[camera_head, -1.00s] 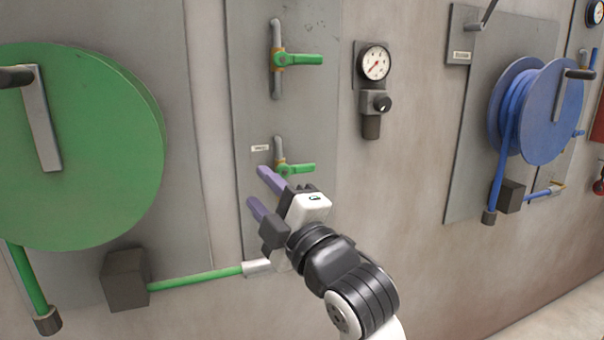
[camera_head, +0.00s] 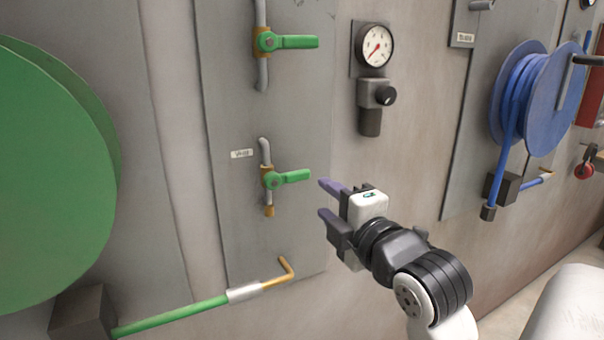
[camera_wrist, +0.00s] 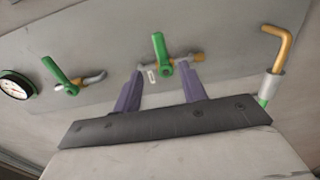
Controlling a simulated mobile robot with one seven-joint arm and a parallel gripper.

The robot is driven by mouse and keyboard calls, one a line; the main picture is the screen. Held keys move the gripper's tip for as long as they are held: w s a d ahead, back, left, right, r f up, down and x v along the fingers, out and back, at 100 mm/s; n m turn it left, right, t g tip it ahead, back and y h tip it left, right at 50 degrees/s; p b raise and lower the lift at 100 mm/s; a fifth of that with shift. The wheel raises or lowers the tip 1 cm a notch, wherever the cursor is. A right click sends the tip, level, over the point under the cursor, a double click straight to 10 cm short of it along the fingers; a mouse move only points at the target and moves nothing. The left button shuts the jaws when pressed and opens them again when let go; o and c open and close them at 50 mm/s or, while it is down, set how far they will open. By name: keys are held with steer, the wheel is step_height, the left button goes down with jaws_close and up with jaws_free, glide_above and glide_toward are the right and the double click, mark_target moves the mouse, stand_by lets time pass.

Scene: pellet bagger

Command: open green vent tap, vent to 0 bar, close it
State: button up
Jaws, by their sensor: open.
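Two green tap handles show on the grey wall panel. The lower green tap (camera_head: 291,177) has its handle pointing right, across its pipe, beside a small white label (camera_head: 241,153). The upper green tap (camera_head: 292,42) also points right. My gripper (camera_head: 324,199) is open and empty, just right of the lower tap's handle end and apart from it in the head view. In the wrist view the lower tap (camera_wrist: 160,48) appears between and beyond the two purple fingertips (camera_wrist: 166,78); the upper tap (camera_wrist: 57,74) is at left. The dial gauge (camera_head: 376,45) has a needle too small to read.
A regulator with a black knob (camera_head: 386,96) hangs below the gauge. A green hose (camera_head: 170,316) ends at a bent brass fitting (camera_head: 287,268) below the lower tap. A green reel (camera_head: 50,180) is at left, a blue reel (camera_head: 550,110) at right.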

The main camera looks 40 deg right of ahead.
mark_target(300, 177)
steer(key=p+x, duration=0.2)
steer(key=x, duration=0.6)
steer(key=shift+w+r+p, duration=0.1)
steer(key=shift+p, duration=0.25)
steer(key=shift+w+d, duration=0.2)
steer(key=shift+w, duration=0.45)
steer(key=shift+c, duration=0.4)
jaws_close()
